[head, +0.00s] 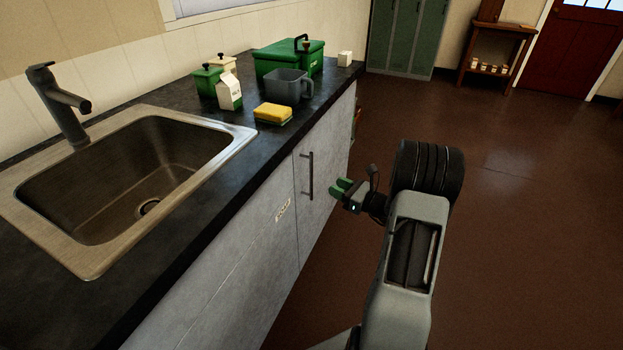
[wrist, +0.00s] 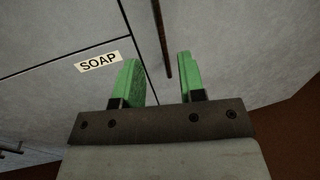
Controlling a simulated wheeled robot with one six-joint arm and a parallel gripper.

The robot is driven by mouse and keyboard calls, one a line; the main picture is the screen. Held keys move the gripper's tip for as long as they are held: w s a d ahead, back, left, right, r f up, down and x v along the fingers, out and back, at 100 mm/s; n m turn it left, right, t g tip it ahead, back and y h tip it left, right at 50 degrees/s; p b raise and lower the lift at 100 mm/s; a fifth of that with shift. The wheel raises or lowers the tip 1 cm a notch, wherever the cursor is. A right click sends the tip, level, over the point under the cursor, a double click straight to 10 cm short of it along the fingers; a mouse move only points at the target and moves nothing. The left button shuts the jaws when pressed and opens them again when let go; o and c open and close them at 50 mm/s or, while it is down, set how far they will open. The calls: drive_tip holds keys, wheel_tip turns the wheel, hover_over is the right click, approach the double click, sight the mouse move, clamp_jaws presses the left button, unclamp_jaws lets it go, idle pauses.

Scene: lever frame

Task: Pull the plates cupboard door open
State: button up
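A grey cupboard door (head: 321,206) under the counter carries a dark vertical bar handle (head: 307,175), which also shows in the wrist view (wrist: 162,40). No plates label is readable on this door. A white label (head: 283,210) sits left of the seam; in the wrist view this label (wrist: 98,62) reads SOAP. My gripper (head: 341,187) is right of the handle, off the cupboard front. In the wrist view its green fingers (wrist: 158,58) are apart and empty, with the handle ahead, beyond the tips. The door looks shut.
Another dark handle (wrist: 12,149) shows at lower left. Brown floor (head: 500,230) at right is clear.

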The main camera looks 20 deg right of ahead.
drive_tip(key=b, duration=0.1)
hover_over(311, 194)
drive_tip(key=shift+w+d, duration=0.1)
drive_tip(key=shift+w, duration=0.2)
clamp_jaws()
idle(0.3)
